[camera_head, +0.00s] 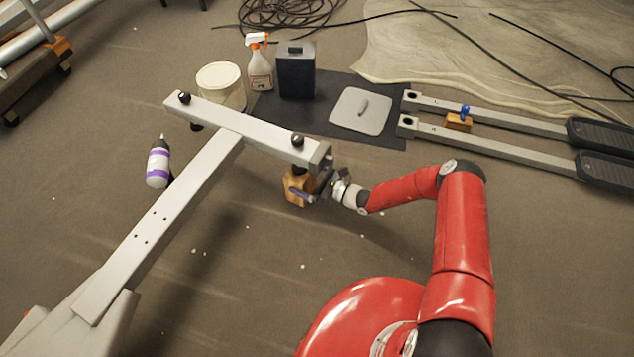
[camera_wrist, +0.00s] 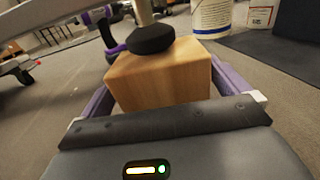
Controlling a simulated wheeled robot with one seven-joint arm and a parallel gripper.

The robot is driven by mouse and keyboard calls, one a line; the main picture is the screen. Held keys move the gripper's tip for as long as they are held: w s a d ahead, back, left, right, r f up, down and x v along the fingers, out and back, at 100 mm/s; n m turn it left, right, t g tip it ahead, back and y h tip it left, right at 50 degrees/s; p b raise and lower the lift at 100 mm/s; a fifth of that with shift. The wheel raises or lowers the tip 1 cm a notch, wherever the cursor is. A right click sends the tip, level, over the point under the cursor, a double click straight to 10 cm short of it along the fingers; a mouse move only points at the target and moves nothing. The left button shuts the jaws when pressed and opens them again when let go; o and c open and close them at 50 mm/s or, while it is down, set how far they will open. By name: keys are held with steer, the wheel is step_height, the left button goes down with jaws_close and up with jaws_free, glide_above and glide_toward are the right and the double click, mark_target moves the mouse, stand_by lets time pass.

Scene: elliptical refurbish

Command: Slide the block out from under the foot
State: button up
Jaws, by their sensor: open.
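The wooden block (camera_head: 298,188) stands on the floor under the right end of the frame's grey crossbar (camera_head: 245,128). In the wrist view the block (camera_wrist: 158,78) fills the middle, and a black round foot (camera_wrist: 151,39) on a pale stem sits over its top toward the back. The foot appears to rest on the block. My gripper (camera_head: 311,190) is at the block from the right side. In the wrist view its purple fingers stand apart, one on each side of the block. Whether they touch its sides I cannot tell.
A purple-and-white bottle (camera_head: 158,163) lies left of the frame's long beam. A white bucket (camera_head: 221,84), a spray bottle (camera_head: 259,66) and a dark box (camera_head: 296,70) stand behind the crossbar. Two grey pedal arms (camera_head: 500,146) lie at the right. Floor in front of the block is clear.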

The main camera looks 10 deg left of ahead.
steer(key=shift+x, duration=1.1)
